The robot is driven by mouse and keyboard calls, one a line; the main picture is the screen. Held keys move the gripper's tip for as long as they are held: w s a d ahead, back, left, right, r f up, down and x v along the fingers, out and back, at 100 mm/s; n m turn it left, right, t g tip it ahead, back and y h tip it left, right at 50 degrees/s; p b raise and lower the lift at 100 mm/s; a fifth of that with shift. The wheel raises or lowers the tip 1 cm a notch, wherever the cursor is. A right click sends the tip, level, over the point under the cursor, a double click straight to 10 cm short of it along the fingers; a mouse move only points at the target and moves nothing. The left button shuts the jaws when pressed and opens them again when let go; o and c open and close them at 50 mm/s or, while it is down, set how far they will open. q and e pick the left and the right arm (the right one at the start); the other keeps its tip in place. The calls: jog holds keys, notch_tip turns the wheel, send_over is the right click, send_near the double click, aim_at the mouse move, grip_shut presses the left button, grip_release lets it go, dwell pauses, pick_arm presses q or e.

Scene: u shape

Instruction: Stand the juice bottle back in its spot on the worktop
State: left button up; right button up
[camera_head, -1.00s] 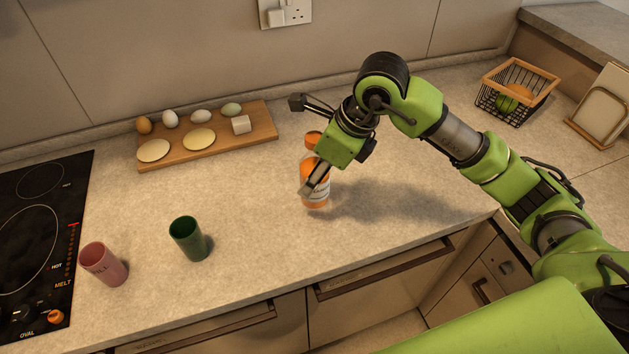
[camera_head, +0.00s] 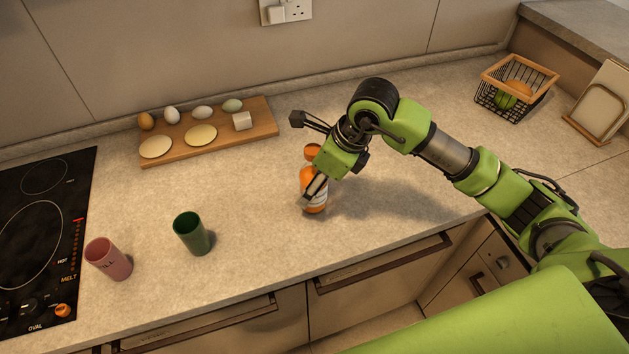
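The juice bottle (camera_head: 309,177) is orange with an orange cap and a pale label. It stands upright over the middle of the worktop (camera_head: 255,225). My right gripper (camera_head: 313,188) comes down from the upper right and is shut on the bottle's body, one finger showing across its front. The gripper and wrist hide part of the bottle's right side and neck. Its base is at or very near the surface; I cannot tell if it touches. My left gripper is not in view.
A dark green cup (camera_head: 191,234) and a pink cup (camera_head: 108,259) stand to the left, by the black hob (camera_head: 40,230). A wooden board (camera_head: 215,141) with eggs and discs lies behind. A wire basket (camera_head: 513,92) is at the far right. The worktop's front edge is close.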

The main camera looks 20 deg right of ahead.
jog(key=shift+r, duration=0.15)
jog(key=b+v, duration=0.1)
jog(key=v, duration=1.1)
jog(key=shift+b, duration=0.4)
